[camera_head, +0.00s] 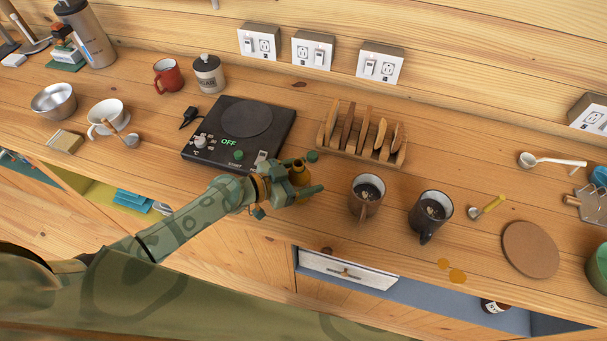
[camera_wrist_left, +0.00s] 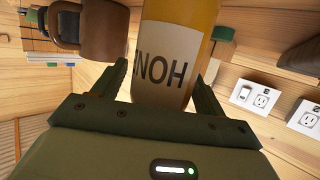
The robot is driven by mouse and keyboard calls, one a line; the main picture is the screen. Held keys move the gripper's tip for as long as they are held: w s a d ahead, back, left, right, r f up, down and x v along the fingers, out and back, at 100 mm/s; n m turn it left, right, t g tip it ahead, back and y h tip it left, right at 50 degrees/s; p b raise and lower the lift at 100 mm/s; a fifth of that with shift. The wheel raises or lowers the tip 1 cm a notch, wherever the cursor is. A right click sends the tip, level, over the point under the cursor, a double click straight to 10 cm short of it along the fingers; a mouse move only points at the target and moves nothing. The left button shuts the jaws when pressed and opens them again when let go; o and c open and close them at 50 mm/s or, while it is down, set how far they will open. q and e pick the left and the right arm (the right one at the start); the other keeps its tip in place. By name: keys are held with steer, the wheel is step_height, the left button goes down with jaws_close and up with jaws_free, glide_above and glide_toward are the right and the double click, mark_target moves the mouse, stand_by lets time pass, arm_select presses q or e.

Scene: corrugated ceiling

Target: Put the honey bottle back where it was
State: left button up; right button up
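The honey bottle (camera_wrist_left: 170,62) is amber with a white label on which "HON" can be read, upside down, in the left wrist view. Its lower part in that view is hidden by my gripper's body. In the head view only a bit of the amber bottle (camera_head: 299,173) shows, by the hotplate's near right corner. My left gripper (camera_head: 301,176) has a finger on each side of the bottle, also in the wrist view (camera_wrist_left: 167,82). The fingers are close to the bottle's sides, but whether they press on it is unclear. My right gripper is not in view.
A black hotplate (camera_head: 216,160) reading OFF lies left of the gripper. A wooden rack (camera_head: 333,142) stands behind it. Two dark-filled mugs (camera_head: 367,206) (camera_head: 440,206) stand to its right. Amber spots (camera_head: 457,276) lie near the front edge.

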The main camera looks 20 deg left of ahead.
arm_select(q)
steer(key=shift+r, duration=0.2)
steer(key=b+v, duration=0.2)
steer(key=v, duration=1)
